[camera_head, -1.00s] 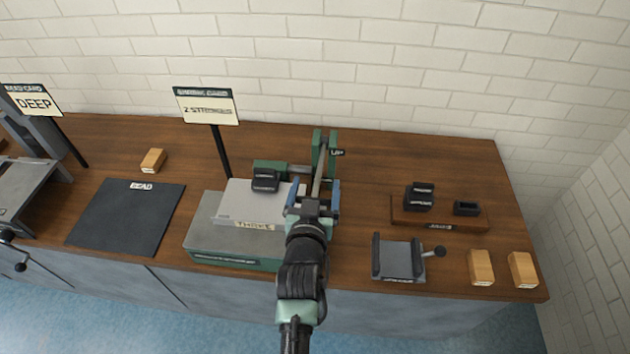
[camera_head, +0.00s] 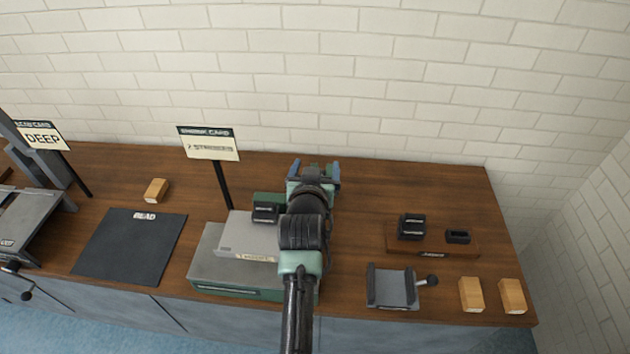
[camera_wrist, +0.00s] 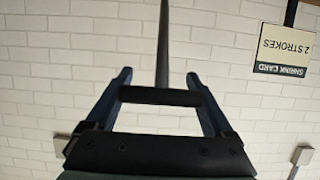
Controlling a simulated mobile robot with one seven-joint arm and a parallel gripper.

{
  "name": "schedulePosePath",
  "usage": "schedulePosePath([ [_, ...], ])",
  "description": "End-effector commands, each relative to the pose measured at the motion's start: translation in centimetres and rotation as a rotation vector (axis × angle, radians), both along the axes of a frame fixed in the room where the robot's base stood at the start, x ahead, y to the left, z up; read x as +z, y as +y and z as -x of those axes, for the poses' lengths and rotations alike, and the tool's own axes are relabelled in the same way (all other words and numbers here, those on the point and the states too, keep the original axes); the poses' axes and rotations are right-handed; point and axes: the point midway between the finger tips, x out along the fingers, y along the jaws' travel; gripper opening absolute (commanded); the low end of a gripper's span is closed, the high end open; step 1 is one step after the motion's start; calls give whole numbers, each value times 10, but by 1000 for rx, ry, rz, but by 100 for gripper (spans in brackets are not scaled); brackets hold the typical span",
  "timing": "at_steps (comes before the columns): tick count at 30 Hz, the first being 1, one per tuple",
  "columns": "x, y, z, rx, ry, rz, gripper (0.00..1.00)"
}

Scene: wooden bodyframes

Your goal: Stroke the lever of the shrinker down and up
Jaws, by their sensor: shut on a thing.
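The shrinker (camera_head: 240,292) is a green and grey machine on the bench. Its grey bed (camera_head: 245,235) and a dark block (camera_head: 265,212) show left of my arm. My gripper (camera_head: 315,170) is behind the machine's middle, near the wall side. My arm hides most of the lever and its upright. In the wrist view my blue fingers (camera_wrist: 159,74) are shut on the lever's black cross handle (camera_wrist: 160,96). The lever's dark rod (camera_wrist: 163,40) runs away from that handle. The shrink card (camera_head: 208,144) reads 2 STROKES; it hangs upside down in the wrist view (camera_wrist: 284,45).
A bead mat (camera_head: 130,245) and a wooden block (camera_head: 155,190) lie left. Right of my arm are a grey holder (camera_head: 392,288) with a knob, a brown rack (camera_head: 432,240) with dark blocks, and two wooden blocks (camera_head: 471,294) (camera_head: 513,296). A white brick wall (camera_head: 400,90) stands behind.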

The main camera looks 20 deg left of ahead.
Motion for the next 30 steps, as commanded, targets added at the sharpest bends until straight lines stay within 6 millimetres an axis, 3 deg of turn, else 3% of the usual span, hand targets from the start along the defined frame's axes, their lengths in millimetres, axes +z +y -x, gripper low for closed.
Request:
schedulePosePath([
  [16,4,1,-4,0,-2,-1,0],
  [17,4,1,-4,0,-1,0,89],
  [18,4,1,-4,0,-1,0,96],
  [19,4,1,-4,0,-1,0,100],
  [30,3,-1,2,0,3,1,100],
])
